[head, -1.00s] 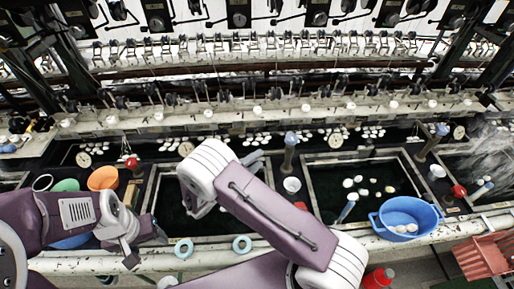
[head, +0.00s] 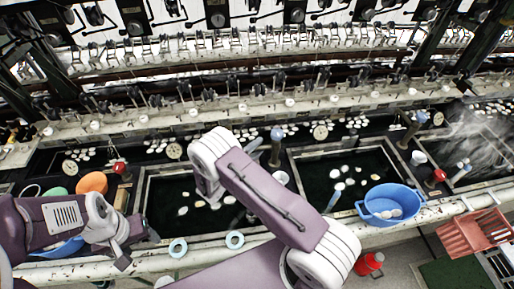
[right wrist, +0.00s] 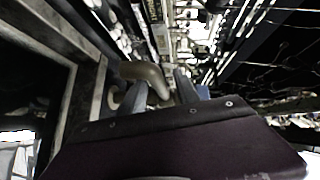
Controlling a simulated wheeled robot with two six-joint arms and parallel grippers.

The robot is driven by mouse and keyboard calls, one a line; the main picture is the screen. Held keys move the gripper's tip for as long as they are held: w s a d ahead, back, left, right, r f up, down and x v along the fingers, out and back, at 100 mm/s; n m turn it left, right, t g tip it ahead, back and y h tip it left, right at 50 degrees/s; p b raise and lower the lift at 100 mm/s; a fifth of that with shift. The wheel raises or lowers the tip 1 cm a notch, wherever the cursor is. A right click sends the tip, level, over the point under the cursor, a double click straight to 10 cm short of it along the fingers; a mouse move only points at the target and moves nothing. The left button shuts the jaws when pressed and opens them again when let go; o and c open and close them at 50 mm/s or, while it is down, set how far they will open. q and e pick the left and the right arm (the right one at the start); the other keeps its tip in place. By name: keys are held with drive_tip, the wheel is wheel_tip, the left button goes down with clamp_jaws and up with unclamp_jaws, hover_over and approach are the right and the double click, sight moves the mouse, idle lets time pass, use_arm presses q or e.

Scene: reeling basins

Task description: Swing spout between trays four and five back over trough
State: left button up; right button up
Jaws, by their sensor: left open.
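A curved brass-grey spout (right wrist: 148,76) shows in the right wrist view, bending down among my right gripper's fingers. The two fingers of my right gripper (right wrist: 160,88) stand apart with the pipe between them; whether they press on it I cannot tell. In the head view my right arm hides most of that gripper (head: 254,152) and the spout. The dark water trough (head: 160,218) below has a pale frame and a few floating cocoons. My left gripper (head: 136,242) is open and empty at the lower left, by the trough's front edge.
A blue-capped post (head: 276,148) stands just right of my right gripper. A second framed trough (head: 310,190) lies to the right, with a blue tub (head: 378,213) on its front corner. An orange bowl (head: 92,183) sits at left.

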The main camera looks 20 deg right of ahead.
clamp_jaws()
idle(1.3)
